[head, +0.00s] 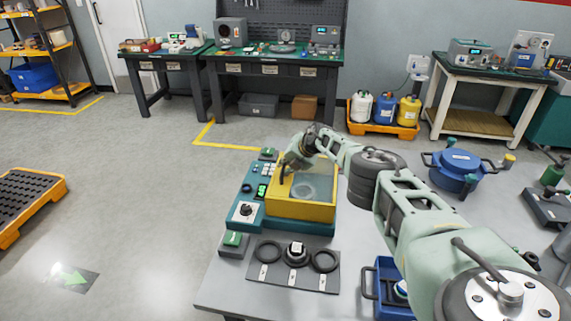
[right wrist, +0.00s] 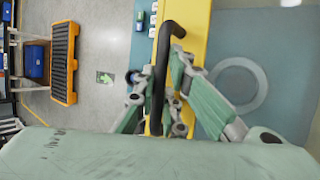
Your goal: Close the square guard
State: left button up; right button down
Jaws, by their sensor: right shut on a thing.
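The square guard (head: 300,210) is a yellow frame with a clear panel on a teal test machine (head: 246,207), in the middle of the head view. A pale ring shows through the panel. The guard's yellow edge (right wrist: 187,35) and its black bar handle (right wrist: 160,75) fill the middle of the right wrist view. My right gripper (head: 291,160) is at the handle on the guard's left side, shut on it, with fingers on both sides of the bar. I cannot tell whether the guard lies fully flat on the machine. My left gripper is not in view.
In front of the machine, a grey plate (head: 290,278) holds dark rings and a small part. A green button box (head: 233,243) stands at its left. A blue bin (head: 378,292) is at the table's right, beneath my right arm. The floor at left is mostly clear.

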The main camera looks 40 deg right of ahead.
jog(key=shift+a+f, duration=0.25)
jog(key=shift+a, duration=0.05)
jog(key=c, duration=1.9)
grip_release()
jog(key=shift+a+f, duration=0.15)
jog(key=shift+o, duration=0.4)
jog(key=shift+w, duration=0.2)
jog(key=shift+s+d+r, duration=0.15)
jog(key=shift+d+r, duration=0.2)
jog(key=shift+r, duration=0.1)
jog(key=shift+s+d+r, duration=0.1)
jog(key=shift+s+r, duration=0.2)
jog(key=shift+r, duration=0.1)
jog(key=shift+s+r, duration=0.4)
jog(key=shift+s, duration=0.15)
jog(key=v, duration=0.8)
jog(key=shift+s+a+r, duration=0.2)
jog(key=shift+a+r, duration=0.05)
jog(key=shift+r, duration=0.05)
